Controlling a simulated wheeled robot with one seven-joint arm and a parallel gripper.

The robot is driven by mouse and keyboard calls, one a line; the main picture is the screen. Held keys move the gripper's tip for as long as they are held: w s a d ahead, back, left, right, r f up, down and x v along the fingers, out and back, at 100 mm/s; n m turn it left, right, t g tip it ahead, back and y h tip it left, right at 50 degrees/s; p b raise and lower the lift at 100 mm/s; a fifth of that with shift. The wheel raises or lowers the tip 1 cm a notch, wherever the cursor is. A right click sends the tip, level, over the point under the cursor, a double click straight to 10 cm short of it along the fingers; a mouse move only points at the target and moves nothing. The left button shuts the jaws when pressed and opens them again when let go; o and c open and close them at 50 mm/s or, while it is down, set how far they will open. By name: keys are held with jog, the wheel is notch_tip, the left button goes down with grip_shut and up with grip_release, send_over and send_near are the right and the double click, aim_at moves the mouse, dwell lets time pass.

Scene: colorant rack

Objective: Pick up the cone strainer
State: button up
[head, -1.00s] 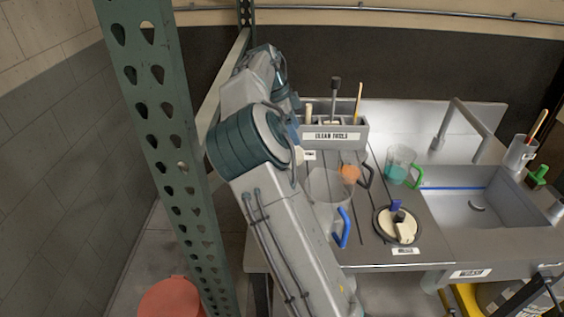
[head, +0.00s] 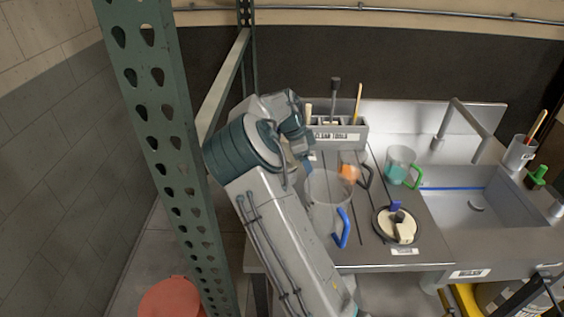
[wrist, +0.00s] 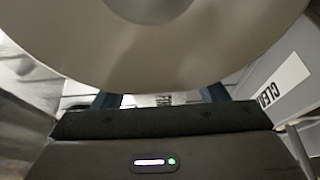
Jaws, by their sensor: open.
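A large pale round thing with a smaller disc at its centre, seemingly the cone strainer (wrist: 160,55), fills the top of the wrist view. I cannot make out the strainer in the head view, where my arm covers the spot near the tool box. My gripper (wrist: 160,98) is open, its two dark blue fingers reaching away under the round rim, which hides most of them. I cannot tell whether they touch it. In the head view the gripper (head: 308,167) is partly hidden, low over the counter's left part, in front of the tool box.
The tool box (head: 352,135) stands behind my gripper. A clear jug (head: 325,215) with a blue handle (head: 343,228) stands close in front. Other jugs, a round lidded item (head: 398,226) and the sink (head: 470,200) lie to the right. A green rack post (head: 160,130) rises at left.

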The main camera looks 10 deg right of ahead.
jog(key=c, duration=1)
jog(key=shift+c, duration=0.2)
